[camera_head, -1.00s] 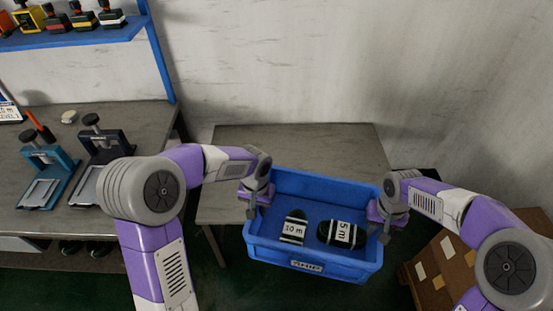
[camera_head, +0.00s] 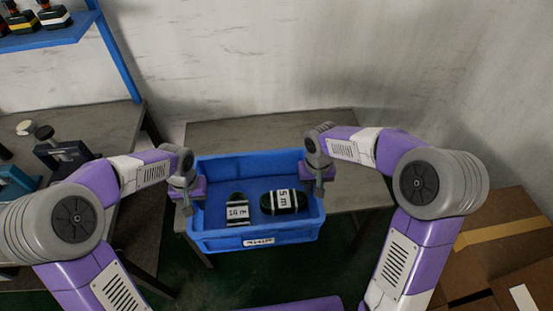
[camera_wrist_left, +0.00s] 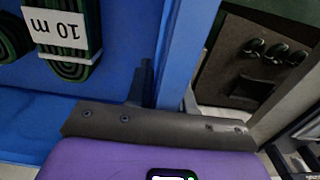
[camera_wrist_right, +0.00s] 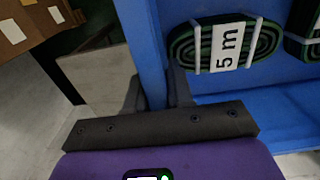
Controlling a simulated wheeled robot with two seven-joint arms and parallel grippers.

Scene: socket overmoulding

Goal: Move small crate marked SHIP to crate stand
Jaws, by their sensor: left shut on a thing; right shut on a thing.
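The small blue crate (camera_head: 262,242) is held up between my two arms in the head view, in front of the grey table. A label on its front is too small to read surely. Inside lie a coil labelled 10 m (camera_head: 238,211) and a coil labelled 5 m (camera_head: 284,201). My left gripper (camera_head: 187,205) is shut on the crate's left side wall, which also shows in the left wrist view (camera_wrist_left: 185,60). My right gripper (camera_head: 318,187) is shut on the right side wall, seen in the right wrist view (camera_wrist_right: 146,45).
A grey table (camera_head: 235,130) stands behind the crate against the wall, its visible top bare. A workbench (camera_head: 105,130) with clamping fixtures (camera_head: 62,152) is on the left, under a blue shelf (camera_head: 50,35). Cardboard boxes (camera_head: 505,235) stand at right.

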